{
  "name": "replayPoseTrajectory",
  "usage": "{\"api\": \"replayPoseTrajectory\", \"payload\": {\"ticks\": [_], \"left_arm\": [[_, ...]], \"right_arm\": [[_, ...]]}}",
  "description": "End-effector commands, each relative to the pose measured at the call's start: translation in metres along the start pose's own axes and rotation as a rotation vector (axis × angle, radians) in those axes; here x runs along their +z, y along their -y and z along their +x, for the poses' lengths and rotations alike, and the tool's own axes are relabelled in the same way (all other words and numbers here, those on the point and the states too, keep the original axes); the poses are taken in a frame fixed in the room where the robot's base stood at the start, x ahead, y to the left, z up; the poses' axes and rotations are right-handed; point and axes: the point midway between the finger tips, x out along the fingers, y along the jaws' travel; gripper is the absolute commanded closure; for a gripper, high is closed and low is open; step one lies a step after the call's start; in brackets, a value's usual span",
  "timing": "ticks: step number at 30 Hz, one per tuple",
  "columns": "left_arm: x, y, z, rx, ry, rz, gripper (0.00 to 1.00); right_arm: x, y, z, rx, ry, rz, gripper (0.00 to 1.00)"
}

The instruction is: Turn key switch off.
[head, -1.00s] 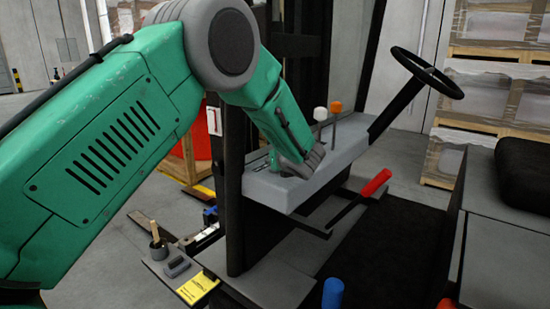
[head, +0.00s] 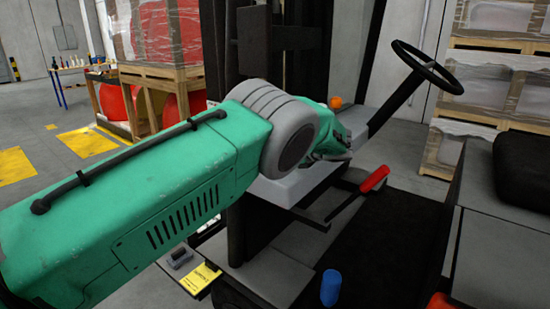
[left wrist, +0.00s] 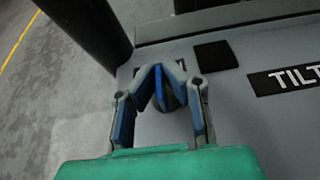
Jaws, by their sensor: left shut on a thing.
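The grey control panel (head: 292,187) of the vehicle also fills much of the left wrist view (left wrist: 235,100). My left gripper (left wrist: 160,75) is over this panel, its blue-padded fingers closed together at the tips. They are shut on the key switch (left wrist: 166,99), of which only a dark rounded part shows between and below the fingers. The key itself is mostly hidden by the pads, so I cannot tell its turn angle. In the head view my green left arm covers the panel's middle and hides the fingertips. My right gripper is not in view.
A black label reading "TILT" (left wrist: 290,80) and a dark square (left wrist: 215,55) lie beside the gripper. The steering wheel (head: 428,67), an orange knob (head: 335,102) and a red-handled lever (head: 374,179) are near the arm. A black mast post stands at the panel's left.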

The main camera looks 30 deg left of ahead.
Motion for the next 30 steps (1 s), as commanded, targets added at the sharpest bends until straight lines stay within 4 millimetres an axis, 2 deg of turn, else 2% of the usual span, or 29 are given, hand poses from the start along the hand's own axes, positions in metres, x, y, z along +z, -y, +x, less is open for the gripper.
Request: {"api": "replayPoseTrajectory", "payload": {"ticks": [17, 18, 19, 30], "left_arm": [[-0.0006, 0.0015, -0.0011, 0.021, -0.002, -0.012, 1.0], [-0.0006, 0.0015, -0.0011, 0.021, -0.002, -0.012, 0.83], [-0.0006, 0.0015, -0.0011, 0.021, -0.002, -0.012, 0.74], [0.0008, 0.0004, -0.0041, 0.022, 0.0, -0.013, 0.74]], "right_arm": [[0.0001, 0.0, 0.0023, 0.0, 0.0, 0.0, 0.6], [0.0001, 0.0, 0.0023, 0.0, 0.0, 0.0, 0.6], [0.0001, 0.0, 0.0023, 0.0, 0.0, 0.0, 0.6], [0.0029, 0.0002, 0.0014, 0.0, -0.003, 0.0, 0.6]]}}
